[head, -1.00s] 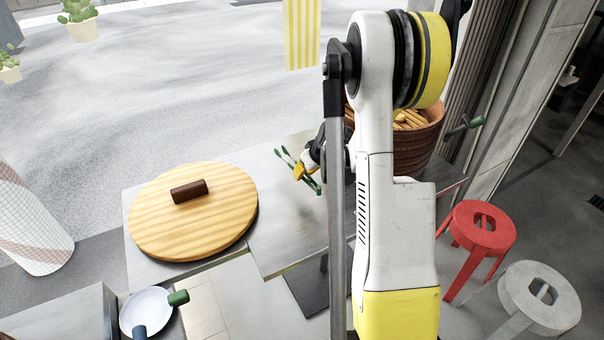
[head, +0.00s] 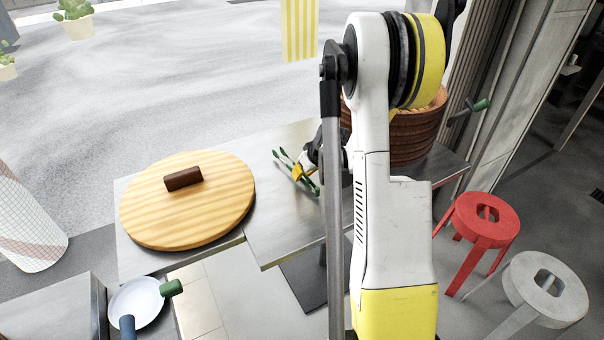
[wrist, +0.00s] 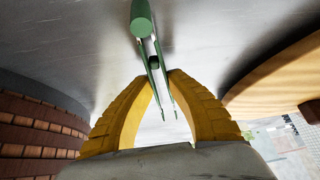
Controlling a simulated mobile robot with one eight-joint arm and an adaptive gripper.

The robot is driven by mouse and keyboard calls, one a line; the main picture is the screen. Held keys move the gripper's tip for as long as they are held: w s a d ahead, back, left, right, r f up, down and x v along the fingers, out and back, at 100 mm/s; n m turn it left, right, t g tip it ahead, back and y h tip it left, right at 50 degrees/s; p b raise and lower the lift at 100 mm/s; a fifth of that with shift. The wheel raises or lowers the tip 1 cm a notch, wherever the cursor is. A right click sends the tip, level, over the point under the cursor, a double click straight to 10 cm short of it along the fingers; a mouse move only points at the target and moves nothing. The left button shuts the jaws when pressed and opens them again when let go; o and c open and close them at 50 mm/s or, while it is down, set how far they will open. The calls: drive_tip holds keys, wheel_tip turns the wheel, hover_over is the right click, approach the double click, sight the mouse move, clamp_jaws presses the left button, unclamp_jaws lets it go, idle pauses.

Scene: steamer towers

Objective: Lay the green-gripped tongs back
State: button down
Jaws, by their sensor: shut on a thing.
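The green-gripped tongs (head: 307,185) are held by my gripper (head: 299,173) over the steel counter (head: 290,228) in the head view. In the wrist view my gripper (wrist: 160,82) has its yellow fingers closed in on the tongs (wrist: 151,52), whose green arms run between the fingertips. One rounded green end points away over the counter's grey metal. The tongs are low over the counter; I cannot tell whether they touch it. My arm hides part of the counter to the right of the gripper.
A round wooden lid (head: 217,215) with a dark handle lies left on the counter. A brown steamer basket (head: 415,138) stands at the back right. A white pan (head: 136,303) sits lower left. Red (head: 481,224) and grey (head: 540,290) stools stand right. Counter between lid and gripper is clear.

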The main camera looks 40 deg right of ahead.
drive_tip(key=shift+f+b, duration=0.5)
drive_tip(key=shift+f, duration=0.05)
idle(0.4)
drive_tip(key=c, duration=1.3)
unclamp_jaws()
drive_tip(key=v, duration=1.2)
